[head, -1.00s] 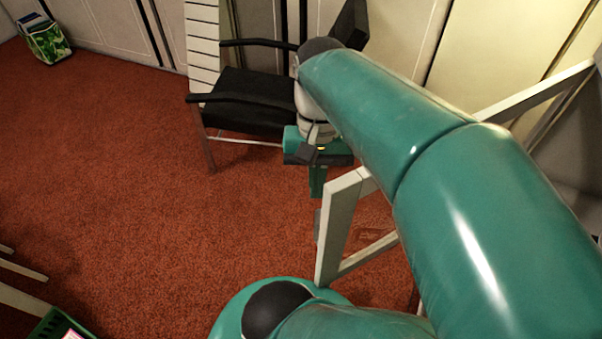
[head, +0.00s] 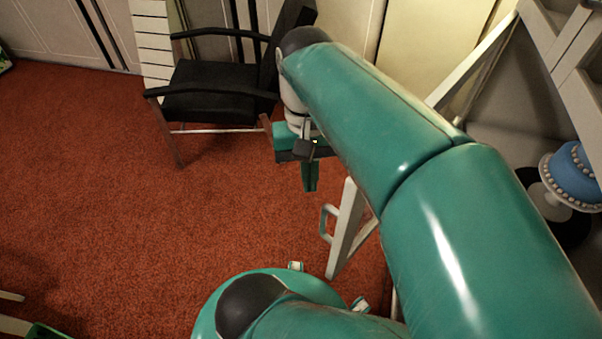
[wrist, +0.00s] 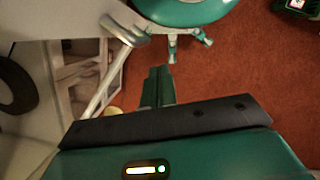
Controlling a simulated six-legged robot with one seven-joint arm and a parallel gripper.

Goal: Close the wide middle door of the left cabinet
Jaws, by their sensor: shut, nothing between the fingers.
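A pale framed door (head: 346,232) with a bar handle (head: 325,222) stands swung open into the room, partly hidden behind my arm. I take it as the wide middle door of the cabinet (head: 563,35) at right. In the wrist view the door (wrist: 105,85) shows as a thin slanting frame, left of my fingers. My gripper (head: 310,178) is shut and empty, pointing down, beyond the door's free end in the head view. The shut fingers (wrist: 158,85) also show in the wrist view. A gap seems to lie between them and the door.
A blue cake (head: 576,175) on a turntable sits in the open cabinet at right. A black armchair (head: 215,88) stands close behind my gripper. A green crate (head: 48,331) is at bottom left. Red carpet (head: 120,200) is clear at left.

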